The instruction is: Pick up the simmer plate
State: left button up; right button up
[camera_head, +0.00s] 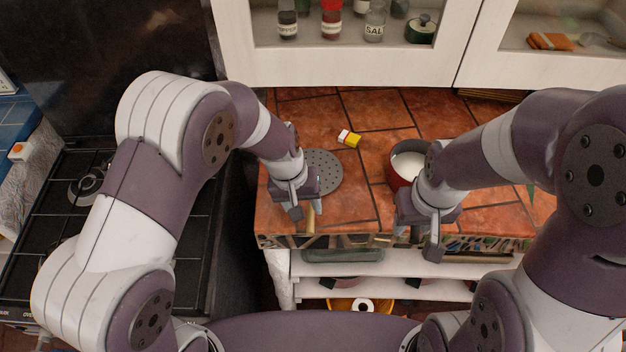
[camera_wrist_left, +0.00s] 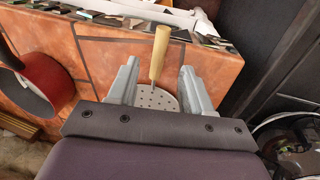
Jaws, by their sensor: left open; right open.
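The simmer plate (camera_head: 323,172) is a grey perforated disc with a wooden handle. It lies on the tiled counter, its handle pointing to the front edge. My left gripper (camera_head: 298,208) is above the plate's handle side and hides part of it. In the left wrist view the plate (camera_wrist_left: 150,98) and its wooden handle (camera_wrist_left: 159,52) show between the two open fingers (camera_wrist_left: 157,82). I cannot tell whether the fingers touch it. My right gripper (camera_head: 432,240) is open, over the counter's front edge in front of the red pot.
A red pot (camera_head: 397,178) with white contents stands to the right, also in the left wrist view (camera_wrist_left: 45,85). A small yellow and white box (camera_head: 349,138) lies behind the plate. A stove (camera_head: 45,215) is at left. Glass-fronted cabinets (camera_head: 350,62) stand behind the counter.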

aim_at(311, 215)
pick_arm(q)
jog(key=f, duration=0.1)
jog(key=w+f+b, duration=0.1)
jog(key=f, duration=0.1)
jog(key=shift+w+a+f+b, duration=0.1)
jog(key=shift+w+f+b, duration=0.15)
jog(key=shift+f+b, duration=0.15)
jog(key=shift+s+d+f+b, duration=0.1)
jog(key=shift+d+f+b, duration=0.25)
jog(key=shift+f+b, duration=0.25)
jog(key=shift+s+d+f+b, duration=0.1)
jog(key=shift+d+f+b, duration=0.2)
jog(key=shift+f+b, duration=0.25)
jog(key=shift+s+d+r+p, duration=0.15)
jog(key=shift+r+p, duration=0.15)
jog(key=shift+r, duration=0.05)
jog(key=shift+w+f, duration=0.1)
jog(key=shift+w, duration=0.1)
jog(key=c, duration=0.8)
grip_shut()
pick_arm(e)
jog(key=f, duration=0.1)
jog(key=w+f, duration=0.1)
jog(key=f, duration=0.2)
jog(key=shift+w+f, duration=0.3)
